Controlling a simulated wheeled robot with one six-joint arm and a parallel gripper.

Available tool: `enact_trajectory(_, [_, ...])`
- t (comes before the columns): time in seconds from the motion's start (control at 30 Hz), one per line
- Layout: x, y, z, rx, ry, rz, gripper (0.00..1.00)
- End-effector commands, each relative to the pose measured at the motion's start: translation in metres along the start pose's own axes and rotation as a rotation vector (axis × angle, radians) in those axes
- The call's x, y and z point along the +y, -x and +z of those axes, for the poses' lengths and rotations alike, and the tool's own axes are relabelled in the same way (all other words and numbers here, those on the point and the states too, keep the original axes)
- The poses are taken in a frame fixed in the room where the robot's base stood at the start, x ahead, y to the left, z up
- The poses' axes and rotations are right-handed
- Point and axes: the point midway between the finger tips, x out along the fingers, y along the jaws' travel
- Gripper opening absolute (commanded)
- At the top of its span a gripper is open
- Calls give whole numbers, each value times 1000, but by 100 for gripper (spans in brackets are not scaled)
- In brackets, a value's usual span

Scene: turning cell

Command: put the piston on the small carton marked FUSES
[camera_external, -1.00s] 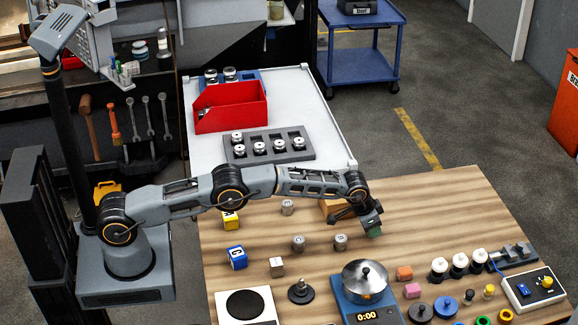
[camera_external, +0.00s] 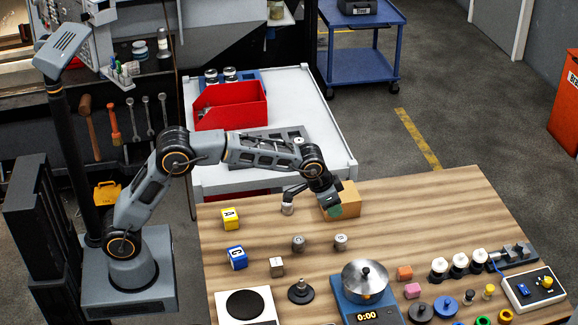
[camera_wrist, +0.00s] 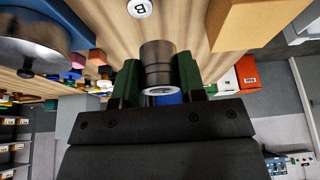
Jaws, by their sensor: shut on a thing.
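My gripper (camera_wrist: 158,78) is shut on the piston (camera_wrist: 157,62), a grey metal cylinder with grooves, held between its green pads in the wrist view. No FUSES marking is readable.
Two more grey cylinders (camera_external: 298,242) (camera_external: 340,241) stand nearer the front. Yellow (camera_external: 230,219), blue (camera_external: 238,258) and beige (camera_external: 276,267) blocks are at left. A scale with a lidded pan (camera_external: 365,281) stands in front. The table's right back area is clear.

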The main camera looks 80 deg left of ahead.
Motion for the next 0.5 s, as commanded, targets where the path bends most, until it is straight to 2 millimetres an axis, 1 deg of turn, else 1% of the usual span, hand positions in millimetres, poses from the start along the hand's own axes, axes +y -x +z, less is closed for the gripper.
enact_trajectory(0.07, [-3,6,4,2,4,-2,12])
enact_trajectory(0.17, [-14,24,2,5,22,-9,12])
enact_trajectory(0.27, [-36,52,2,7,57,-23,12])
enact_trajectory(0.3, [-46,64,5,6,73,-30,12])
enact_trajectory(0.4, [-68,90,15,5,107,-44,12])
enact_trajectory(0.5, [-86,110,31,3,128,-53,12])
